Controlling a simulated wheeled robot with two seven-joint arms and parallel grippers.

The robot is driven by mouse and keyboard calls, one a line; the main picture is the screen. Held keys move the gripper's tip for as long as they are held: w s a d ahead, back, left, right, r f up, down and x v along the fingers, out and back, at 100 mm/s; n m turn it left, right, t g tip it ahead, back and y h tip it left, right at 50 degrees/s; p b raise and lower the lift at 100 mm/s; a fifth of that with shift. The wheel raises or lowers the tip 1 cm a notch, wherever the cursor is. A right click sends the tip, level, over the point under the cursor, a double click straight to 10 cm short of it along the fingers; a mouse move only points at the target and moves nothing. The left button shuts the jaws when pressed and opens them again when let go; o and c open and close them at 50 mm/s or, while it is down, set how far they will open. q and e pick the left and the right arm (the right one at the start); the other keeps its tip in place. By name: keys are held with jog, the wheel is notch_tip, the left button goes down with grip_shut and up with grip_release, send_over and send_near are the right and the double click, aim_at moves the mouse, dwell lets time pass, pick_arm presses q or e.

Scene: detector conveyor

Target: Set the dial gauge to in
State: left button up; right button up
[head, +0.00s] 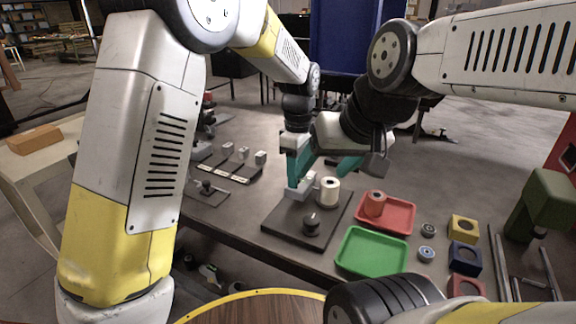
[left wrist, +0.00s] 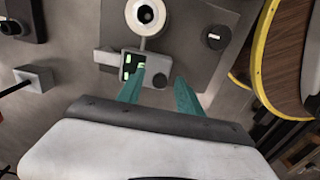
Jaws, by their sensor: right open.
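The dark base plate (head: 275,222) carries a white cylinder (head: 329,191), a small grey block (head: 302,192) and a black knob with a white mark (head: 311,224). In the left wrist view, the block (left wrist: 105,57) has a dark face with green patches, and a round dark button (left wrist: 160,81) is beside it. The marked knob (left wrist: 214,37) stands apart to the right. I cannot tell which part is the dial gauge. My left gripper (head: 297,174) is over the block; its fingers (left wrist: 158,88) are apart, either side of the button. My right gripper (head: 347,164) is open above the cylinder, partly hidden.
A red tray (head: 400,218) holding a red cylinder (head: 375,204) and a green tray (head: 371,253) are right of the plate. Coloured blocks (head: 464,229) and small round parts stand further right. A dark rack (head: 231,172) lies left. Both arms crowd the space above the plate.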

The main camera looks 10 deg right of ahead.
pick_arm(q)
notch_tip(320, 180, up, 7)
jog(key=shift+r, duration=0.4)
dwell(0.4)
